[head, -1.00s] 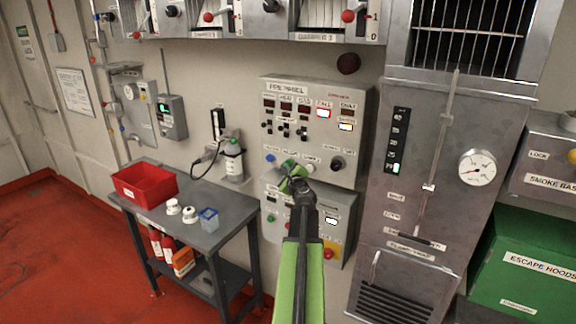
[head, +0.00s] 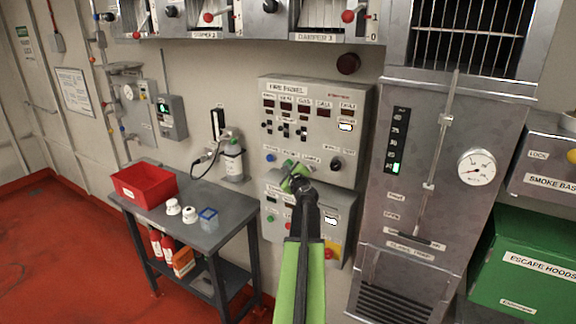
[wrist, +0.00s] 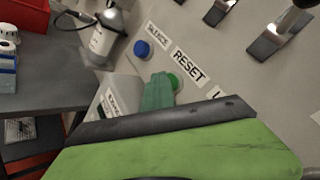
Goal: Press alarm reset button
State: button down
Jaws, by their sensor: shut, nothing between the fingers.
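The grey fire panel (head: 309,145) is on the wall in the head view. In the wrist view, the round green button (wrist: 175,80) sits beside the label RESET (wrist: 188,66). My gripper (wrist: 158,88) is shut and empty, its green fingertips over the near side of this button. They look to be at or against it; I cannot tell how deep it is pressed. In the head view my gripper (head: 293,172) reaches the panel's lower edge and mostly hides the button. A blue button (wrist: 142,48) labelled SILENCE is to its left.
Toggle switches (wrist: 280,35) stick out right of the button. A lower control box (head: 335,215) juts out beneath the panel. A grey table (head: 220,232) with a red bin (head: 145,185) stands left.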

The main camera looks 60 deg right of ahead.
dwell(0.4)
jog(key=shift+a, duration=1.05)
jog(key=shift+a, duration=0.1)
jog(key=a, duration=0.4)
jog(key=shift+a, duration=0.4)
jog(key=shift+w, duration=0.15)
